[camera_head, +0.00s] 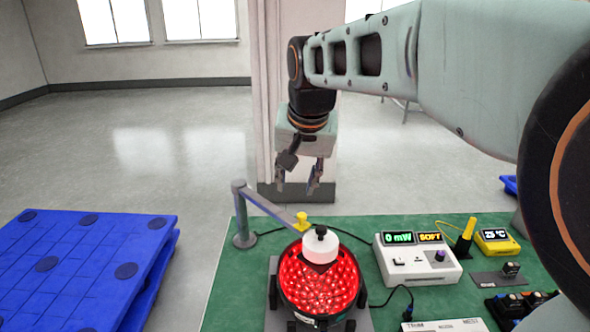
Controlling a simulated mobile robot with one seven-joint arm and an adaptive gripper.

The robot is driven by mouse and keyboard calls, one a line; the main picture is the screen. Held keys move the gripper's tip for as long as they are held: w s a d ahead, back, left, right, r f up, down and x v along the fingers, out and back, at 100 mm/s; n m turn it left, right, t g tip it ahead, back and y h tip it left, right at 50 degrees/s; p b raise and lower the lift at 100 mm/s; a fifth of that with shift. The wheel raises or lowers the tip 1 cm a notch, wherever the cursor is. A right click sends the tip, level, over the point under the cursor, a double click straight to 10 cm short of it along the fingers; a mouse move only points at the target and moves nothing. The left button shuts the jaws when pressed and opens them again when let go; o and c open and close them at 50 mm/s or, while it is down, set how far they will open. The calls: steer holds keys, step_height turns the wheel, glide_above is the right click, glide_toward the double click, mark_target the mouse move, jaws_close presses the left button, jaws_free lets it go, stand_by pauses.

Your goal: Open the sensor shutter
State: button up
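My gripper (297,187) hangs with its fingers pointing down, spread apart with nothing between them. It appears above and behind the bench fixture. A round housing with a glowing red dished inside (318,287) stands on the green bench. A white cap with a black knob (320,245) sits over its upper middle. A grey post with a slanting arm (240,212) stands behind to the left, with a yellow piece (301,221) near the arm's end. No part is labelled as the sensor shutter, so I cannot tell which it is or its state.
A white meter box (417,264) reading "0 mW" and "SOFT" stands right of the housing. Black cables cross the green mat (240,290). A blue pallet (85,270) lies left.

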mark_target(302, 214)
steer(key=shift+n+g+h, duration=0.3)
steer(key=shift+h, duration=0.3)
steer(key=x, duration=0.7)
steer(key=d+x, duration=0.1)
steer(key=x, duration=0.3)
steer(key=shift+s, duration=0.15)
jaws_close()
